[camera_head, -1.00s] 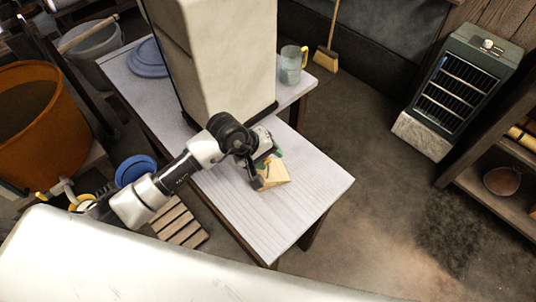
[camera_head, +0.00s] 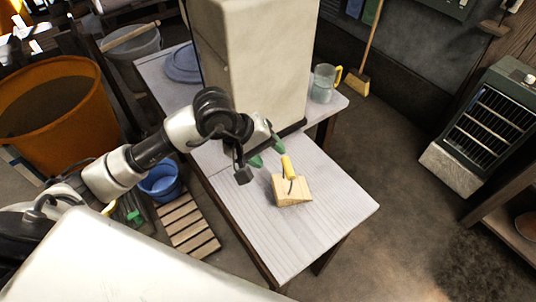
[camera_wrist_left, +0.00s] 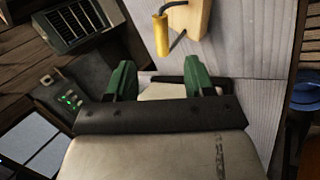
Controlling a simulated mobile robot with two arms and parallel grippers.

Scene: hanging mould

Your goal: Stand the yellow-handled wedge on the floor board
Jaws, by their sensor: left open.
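The wedge (camera_head: 293,191) is a pale wooden block with a yellow handle (camera_head: 288,166) rising from it. It rests on the pale planked board (camera_head: 335,208), clear of the board's edges. My left gripper (camera_head: 266,151) is open and empty, just behind and left of the handle, with its green fingers apart from it. In the left wrist view the wedge (camera_wrist_left: 192,14) is at the top, with its yellow handle (camera_wrist_left: 160,34) beyond the open fingers of my left gripper (camera_wrist_left: 160,78). My right gripper is not in view.
A tall cream block (camera_head: 258,65) stands on the board behind my gripper. A glass jug (camera_head: 324,84) is at its right and a blue round lid (camera_head: 184,64) at its left. A blue bucket (camera_head: 161,184) and a slatted pallet (camera_head: 187,226) are on the floor at left. The board's front is clear.

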